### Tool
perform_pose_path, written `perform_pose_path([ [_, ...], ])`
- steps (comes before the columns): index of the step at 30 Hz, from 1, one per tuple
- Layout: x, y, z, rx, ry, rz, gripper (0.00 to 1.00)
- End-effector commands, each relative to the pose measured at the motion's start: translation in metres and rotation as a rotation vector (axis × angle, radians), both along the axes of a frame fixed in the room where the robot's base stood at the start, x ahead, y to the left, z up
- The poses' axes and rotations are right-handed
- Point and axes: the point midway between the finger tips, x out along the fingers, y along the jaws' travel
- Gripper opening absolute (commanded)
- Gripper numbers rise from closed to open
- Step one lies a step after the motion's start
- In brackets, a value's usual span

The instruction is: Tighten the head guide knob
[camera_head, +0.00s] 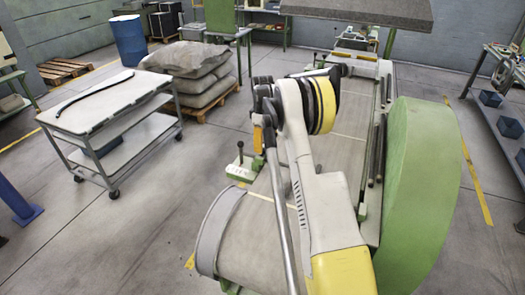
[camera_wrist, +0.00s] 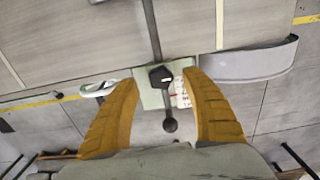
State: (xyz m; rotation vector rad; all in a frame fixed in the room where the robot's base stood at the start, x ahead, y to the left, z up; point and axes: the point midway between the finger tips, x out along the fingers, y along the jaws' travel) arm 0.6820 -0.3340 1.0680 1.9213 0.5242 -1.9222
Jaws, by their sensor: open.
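In the wrist view, a dark hexagonal knob (camera_wrist: 160,77) sits on a pale green block beside a white label. A short bar runs from it to a black ball end (camera_wrist: 170,125). My gripper (camera_wrist: 163,79) is open, with its ridged orange fingers on either side of the knob and visible gaps to both. Nothing is held. In the head view, an upright black-ball lever (camera_head: 240,158) stands on the green machine's left side, just left of an orange part of my gripper (camera_head: 258,139). My arm hides much of the machine around there.
A large green disc-shaped part (camera_head: 422,185) stands right of my arm. A grey curved guard (camera_head: 216,232) is at the machine's lower left. A grey trolley (camera_head: 115,103) stands left with a black hose on top. Open floor lies between trolley and machine.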

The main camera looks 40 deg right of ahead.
Motion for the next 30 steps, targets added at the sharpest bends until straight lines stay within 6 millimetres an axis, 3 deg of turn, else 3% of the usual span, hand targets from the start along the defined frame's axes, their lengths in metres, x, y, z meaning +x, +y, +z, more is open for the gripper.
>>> perform_pose_path([
  [6,0.0,0.0,-0.025,0.0,0.0,0.0,0.56],
  [16,0.0,0.0,-0.028,0.0,0.0,0.0,0.56],
  [21,0.0,0.0,-0.028,0.0,0.0,0.0,0.05],
  [30,0.0,0.0,-0.028,0.0,0.0,-0.004,0.02],
])
